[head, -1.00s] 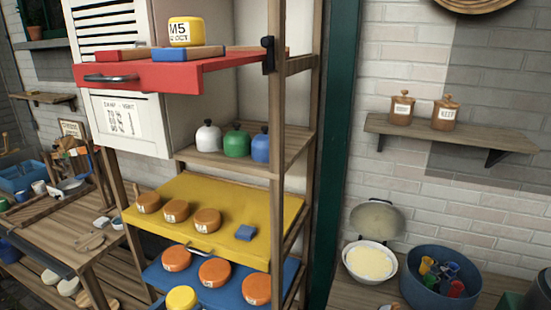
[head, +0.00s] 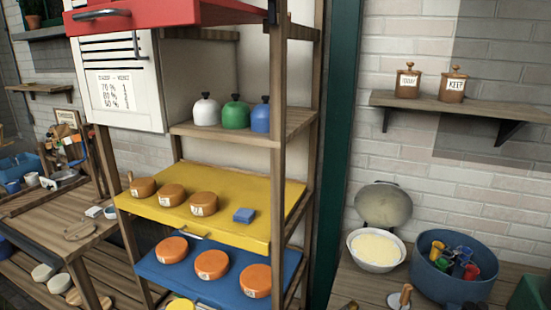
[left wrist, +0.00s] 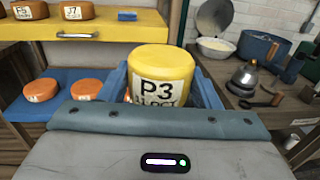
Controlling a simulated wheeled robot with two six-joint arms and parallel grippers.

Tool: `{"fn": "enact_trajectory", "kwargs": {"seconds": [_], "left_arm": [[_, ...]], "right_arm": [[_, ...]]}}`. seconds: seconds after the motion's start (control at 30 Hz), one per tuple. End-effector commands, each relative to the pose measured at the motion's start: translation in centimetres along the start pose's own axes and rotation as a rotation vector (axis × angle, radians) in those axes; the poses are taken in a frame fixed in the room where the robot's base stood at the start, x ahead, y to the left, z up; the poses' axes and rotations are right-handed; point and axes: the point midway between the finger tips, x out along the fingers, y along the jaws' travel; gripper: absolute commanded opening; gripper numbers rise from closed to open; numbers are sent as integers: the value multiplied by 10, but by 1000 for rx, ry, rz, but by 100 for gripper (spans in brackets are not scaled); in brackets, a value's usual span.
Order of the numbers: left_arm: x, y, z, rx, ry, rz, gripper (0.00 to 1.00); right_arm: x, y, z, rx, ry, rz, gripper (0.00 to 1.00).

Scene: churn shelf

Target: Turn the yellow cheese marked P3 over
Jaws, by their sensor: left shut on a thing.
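The yellow cheese (left wrist: 162,68) marked P3 is between the blue fingers of my left gripper (left wrist: 163,90) in the left wrist view. The gripper is shut on it. Its label faces my wrist camera and reads upright, with the lower line partly hidden by the gripper. The cheese is held in front and to the right of the shelf boards. In the head view a yellow round top (head: 180,305) shows at the bottom edge, mostly cut off; I cannot tell there whether it is the same cheese. My right gripper is not in view.
Orange cheeses stand on the yellow board (head: 262,190) and the blue board (head: 145,262). A small blue block (head: 244,215) lies on the yellow board. Right of the rack, a counter bears a bowl (head: 375,250), a blue tub (head: 453,278) and, in the wrist view, a kettle (left wrist: 245,78).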

Motion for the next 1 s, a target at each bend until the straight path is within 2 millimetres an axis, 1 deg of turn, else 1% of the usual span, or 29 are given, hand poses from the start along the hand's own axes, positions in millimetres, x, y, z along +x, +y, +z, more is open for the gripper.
{"fn": "enact_trajectory", "kwargs": {"seconds": [0.03, 0.4, 0.57, 0.67, 0.77, 1.0], "left_arm": [[0, 0, 6, 0, -1, 0, 32], [0, 0, 22, -1, 0, 1, 32], [0, 0, 24, 0, -1, 1, 32], [-1, -1, 20, -4, -2, 16, 32], [-3, -4, 10, -11, -6, 62, 32], [-18, -15, -22, -24, -13, 272, 32]], "right_arm": [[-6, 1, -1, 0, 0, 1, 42], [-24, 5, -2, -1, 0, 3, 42], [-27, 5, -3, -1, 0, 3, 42], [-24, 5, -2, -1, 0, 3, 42], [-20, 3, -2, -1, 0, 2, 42], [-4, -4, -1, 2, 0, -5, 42]]}}
